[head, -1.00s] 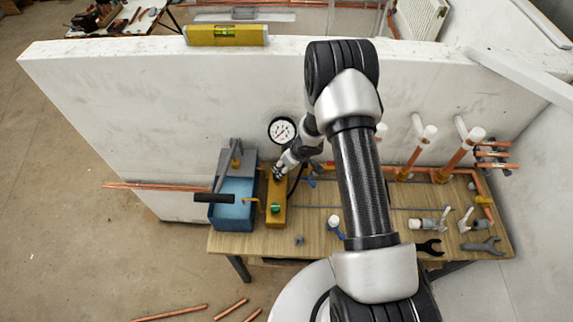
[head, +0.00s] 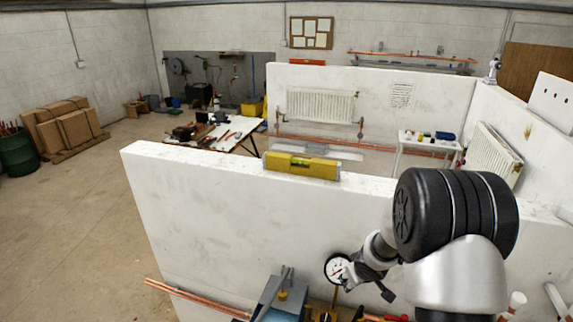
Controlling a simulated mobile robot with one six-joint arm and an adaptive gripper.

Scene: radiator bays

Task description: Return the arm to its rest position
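My arm rises at the right of the head view, its black and silver elbow in front of the white partition wall (head: 230,215). My gripper (head: 386,294) hangs beyond the elbow, low in the picture, just right of the round pressure gauge (head: 337,268). The fingers are small and dark here, so I cannot tell their opening or whether they touch anything. The blue pump box (head: 283,297) stands left of the gauge, cut off by the bottom edge.
A yellow spirit level (head: 302,166) lies on the partition's top edge. Copper pipes (head: 190,297) stick out at lower left. Behind stand a tool table (head: 243,127), a radiator (head: 320,106) and a small white table (head: 430,143).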

